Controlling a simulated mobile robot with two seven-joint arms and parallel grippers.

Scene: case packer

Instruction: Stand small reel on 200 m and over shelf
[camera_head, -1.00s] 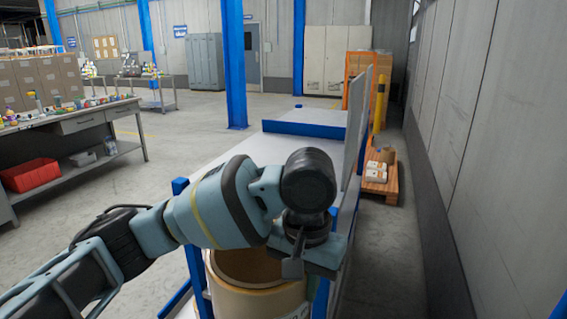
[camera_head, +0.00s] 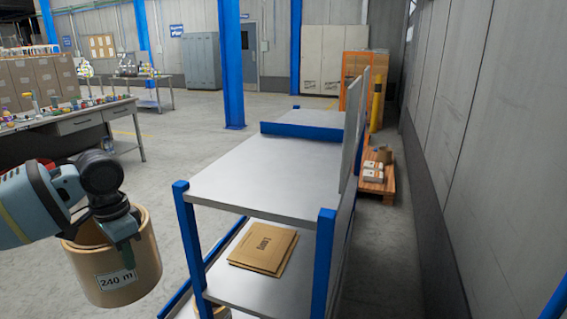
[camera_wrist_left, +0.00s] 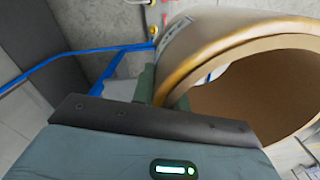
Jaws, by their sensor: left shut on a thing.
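A tan cardboard reel (camera_head: 143,262) hangs at the lower left of the head view, with a white label reading "240 m" on its side. My left gripper (camera_head: 122,248) is shut on the wall of this reel at its upper rim, and holds it in the air left of the rack. In the left wrist view the reel (camera_wrist_left: 215,38) shows its open hollow end, and the green fingers (camera_wrist_left: 148,88) grip its edge. A blue-posted rack with a bare grey top shelf (camera_head: 265,175) stands in the middle. No shelf label is readable. My right gripper is out of view.
Flat cardboard (camera_head: 264,248) lies on the rack's lower shelf (camera_head: 270,290). A blue divider (camera_head: 300,131) crosses the top shelf, and upright grey panels (camera_head: 352,140) line its right side. A workbench (camera_head: 75,122) stands at the left. Open floor lies between bench and rack.

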